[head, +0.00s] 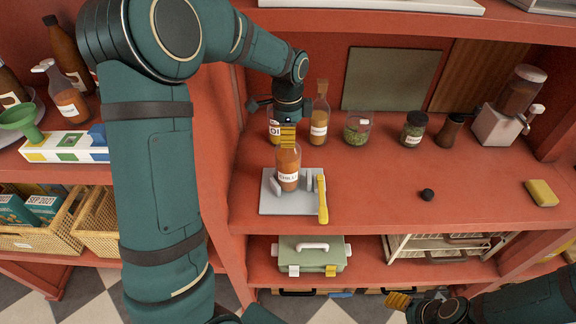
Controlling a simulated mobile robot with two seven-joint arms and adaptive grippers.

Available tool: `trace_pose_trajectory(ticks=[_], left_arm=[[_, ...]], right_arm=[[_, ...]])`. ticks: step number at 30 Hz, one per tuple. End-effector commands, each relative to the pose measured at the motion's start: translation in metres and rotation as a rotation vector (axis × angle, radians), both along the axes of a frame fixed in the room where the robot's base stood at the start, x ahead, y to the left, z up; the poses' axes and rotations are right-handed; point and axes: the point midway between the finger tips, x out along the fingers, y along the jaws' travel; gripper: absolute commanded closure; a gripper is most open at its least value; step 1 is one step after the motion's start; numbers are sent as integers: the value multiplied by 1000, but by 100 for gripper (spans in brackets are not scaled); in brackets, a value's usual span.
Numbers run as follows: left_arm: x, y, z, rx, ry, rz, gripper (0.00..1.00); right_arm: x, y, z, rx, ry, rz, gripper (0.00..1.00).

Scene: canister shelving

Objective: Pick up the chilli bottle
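The chilli bottle (288,170), reddish-orange with a white label, stands upright on a grey board (270,206) on the middle shelf. My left gripper (288,142) points down at the bottle's top, its yellow finger pads at or just in front of the neck. The pads hide the bottle's top. I cannot tell whether they touch or grip it. My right gripper (398,300) is low at the bottom edge, away from the bottle. Its yellow pad shows, but its opening is unclear.
A yellow-handled utensil (322,198) lies on the board's right side. Behind stand a sauce bottle (319,118), a jar of green herbs (357,128) and a dark-lidded jar (413,129). A grinder (508,108) and yellow sponge (541,193) are at right. The shelf's middle is mostly clear.

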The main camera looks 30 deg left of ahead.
Motion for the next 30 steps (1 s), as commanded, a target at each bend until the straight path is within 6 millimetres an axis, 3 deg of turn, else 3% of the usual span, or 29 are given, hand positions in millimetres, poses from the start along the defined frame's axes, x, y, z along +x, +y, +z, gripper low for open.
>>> trace_pose_trajectory(ticks=[14,30], left_arm=[[2,-2,5,0,-6,-1,100],[3,-4,61,0,-4,0,100]], right_arm=[[0,0,-1,0,0,0,44],[0,0,1,0,0,0,44]])
